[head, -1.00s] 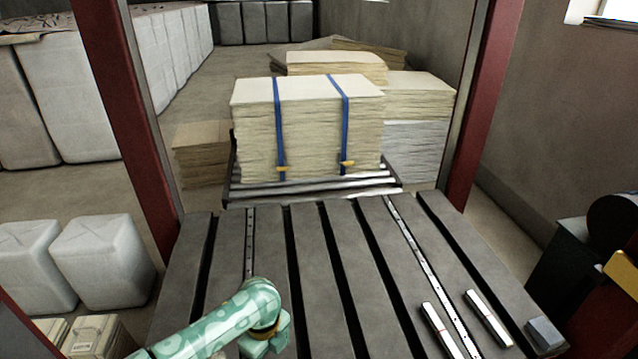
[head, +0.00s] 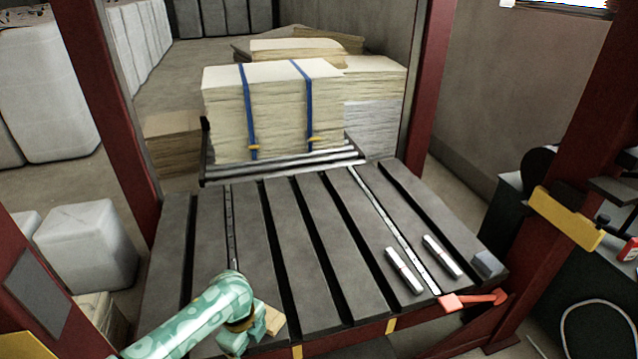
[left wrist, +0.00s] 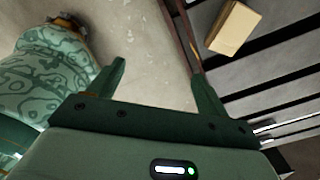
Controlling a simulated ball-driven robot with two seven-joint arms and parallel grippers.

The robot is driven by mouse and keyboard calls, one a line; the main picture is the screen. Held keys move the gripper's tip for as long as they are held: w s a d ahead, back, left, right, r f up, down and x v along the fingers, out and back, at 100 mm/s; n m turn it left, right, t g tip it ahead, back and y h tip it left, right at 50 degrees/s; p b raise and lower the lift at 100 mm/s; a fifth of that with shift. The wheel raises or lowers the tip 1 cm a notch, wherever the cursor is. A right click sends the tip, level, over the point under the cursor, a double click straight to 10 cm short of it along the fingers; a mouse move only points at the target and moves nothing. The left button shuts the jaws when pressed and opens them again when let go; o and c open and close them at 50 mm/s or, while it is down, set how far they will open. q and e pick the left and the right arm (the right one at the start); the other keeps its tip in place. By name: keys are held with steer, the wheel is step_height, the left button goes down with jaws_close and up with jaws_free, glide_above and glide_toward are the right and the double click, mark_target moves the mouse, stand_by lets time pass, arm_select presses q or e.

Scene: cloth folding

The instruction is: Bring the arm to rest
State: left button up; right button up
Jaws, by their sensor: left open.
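My left arm comes in from the lower left of the head view, with my left gripper (head: 247,338) low at the slatted table's front left edge. In the left wrist view the left gripper (left wrist: 158,82) has its two green fingers spread wide, with nothing between them but floor and a table edge. No cloth shows in either view. My right gripper is not in view.
The grey slatted table (head: 290,250) is mostly bare. A small tan block (head: 273,319) lies at its front edge by my gripper; it also shows in the left wrist view (left wrist: 234,28). Two metal bars (head: 404,270) lie at the right. A strapped stack (head: 278,110) stands behind.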

arm_select(q)
steer(key=w+a+f+n+t+p, duration=0.1)
steer(key=w+a+f+n+t, duration=0.25)
steer(key=w+n, duration=0.4)
steer(key=s+a+f+n+t+p, duration=0.1)
steer(key=s+a+f+n+p, duration=0.15)
steer(key=s+f+n, duration=0.45)
steer(key=s+a+f+n+t+p, duration=0.1)
steer(key=s+a+f+n+p, duration=0.15)
steer(key=s, duration=0.85)
steer(key=s+f+n+g+p, duration=0.1)
steer(key=s+g+p, duration=0.1)
steer(key=s, duration=2)
steer(key=s+a+f+n+g+p, duration=0.1)
steer(key=s+f+g+p, duration=0.1)
steer(key=s, duration=2)
steer(key=shift+f+g+y+p, duration=0.3)
steer(key=shift+g+p, duration=0.4)
steer(key=shift+g, duration=0.15)
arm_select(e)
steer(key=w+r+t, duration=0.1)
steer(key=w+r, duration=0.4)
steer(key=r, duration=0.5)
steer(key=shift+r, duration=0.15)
arm_select(q)
steer(key=shift+a, duration=0.1)
